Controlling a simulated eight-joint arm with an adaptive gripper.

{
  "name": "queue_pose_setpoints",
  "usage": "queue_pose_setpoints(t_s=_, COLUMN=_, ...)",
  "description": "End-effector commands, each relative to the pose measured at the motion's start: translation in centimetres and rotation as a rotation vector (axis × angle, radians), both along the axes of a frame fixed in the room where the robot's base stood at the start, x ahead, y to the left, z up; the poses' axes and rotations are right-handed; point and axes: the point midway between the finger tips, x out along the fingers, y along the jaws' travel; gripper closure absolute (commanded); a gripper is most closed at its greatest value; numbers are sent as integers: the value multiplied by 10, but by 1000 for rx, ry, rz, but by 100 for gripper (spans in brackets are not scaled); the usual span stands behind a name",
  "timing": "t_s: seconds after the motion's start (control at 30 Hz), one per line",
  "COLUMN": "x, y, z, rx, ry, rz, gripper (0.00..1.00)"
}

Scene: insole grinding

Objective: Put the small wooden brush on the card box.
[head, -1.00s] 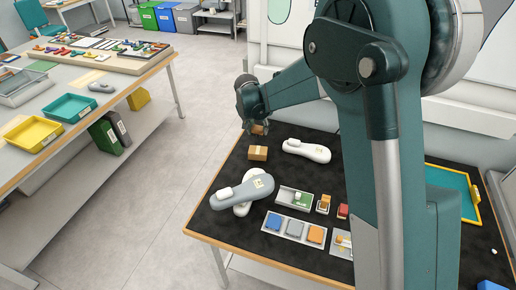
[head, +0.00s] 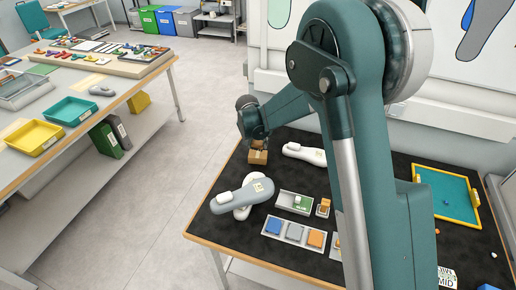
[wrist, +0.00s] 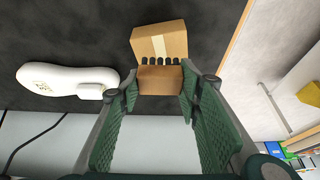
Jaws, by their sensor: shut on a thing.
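The small wooden brush (wrist: 160,79) is held between the fingertips of my gripper (wrist: 160,93) in the wrist view. Its dark bristles point toward the card box (wrist: 158,36), a brown carton with a pale tape strip, and overlap its near edge in the picture. In the head view my gripper (head: 257,139) is at the back left of the black table, with the brush low beside or just above the card box (head: 258,158). I cannot tell whether brush and box touch.
A white insole-shaped piece (head: 305,153) lies right of the box. A grey one (head: 242,193) is in front, resting over another white piece. Small trays with coloured blocks (head: 295,232) stand nearer the front. A teal tray with yellow rim (head: 446,166) is at the right.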

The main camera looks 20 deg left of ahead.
Motion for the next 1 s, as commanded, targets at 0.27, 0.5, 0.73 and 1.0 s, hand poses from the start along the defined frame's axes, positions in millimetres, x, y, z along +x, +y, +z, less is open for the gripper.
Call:
queue_pose_setpoints(t_s=0.27, x=0, y=0, z=-26, rx=0, ry=0, rz=0, gripper=77)
queue_pose_setpoints(t_s=0.5, x=0, y=0, z=-33, rx=0, ry=0, rz=0, gripper=77)
queue_pose_setpoints(t_s=0.73, x=0, y=0, z=-34, rx=0, ry=0, rz=0, gripper=77)
queue_pose_setpoints(t_s=1.0, x=0, y=0, z=-36, rx=0, ry=0, rz=0, gripper=50)
